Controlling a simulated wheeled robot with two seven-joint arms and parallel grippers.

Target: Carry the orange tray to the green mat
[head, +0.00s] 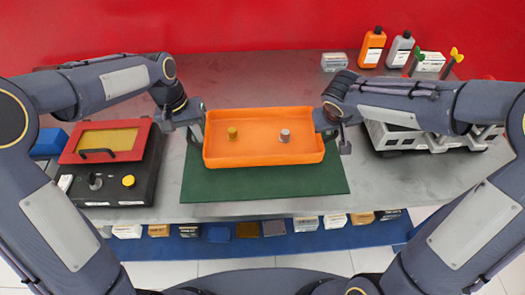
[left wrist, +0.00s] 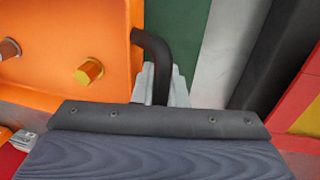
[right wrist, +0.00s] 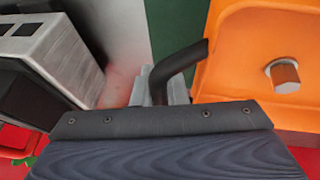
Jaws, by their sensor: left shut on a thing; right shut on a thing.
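The orange tray (head: 258,157) is over the green mat (head: 265,188) in the head view, and the mat shows past its near edge and at both sides. I cannot tell whether the tray touches the mat. A brass hex piece (head: 232,132) and a grey hex piece (head: 284,135) stand in it. My left gripper (head: 197,133) is shut on the tray's left dark handle (left wrist: 153,60). My right gripper (head: 332,132) is shut on the right dark handle (right wrist: 178,68). The fingertips are partly hidden by the wrists in the head view.
A black box with a red-framed lid (head: 108,142) stands left of the mat. A grey-white block-shaped engine part (head: 420,138) stands to the right. Bottles (head: 372,47) and small boxes are at the back right. A blue lower shelf (head: 270,246) holds several small boxes.

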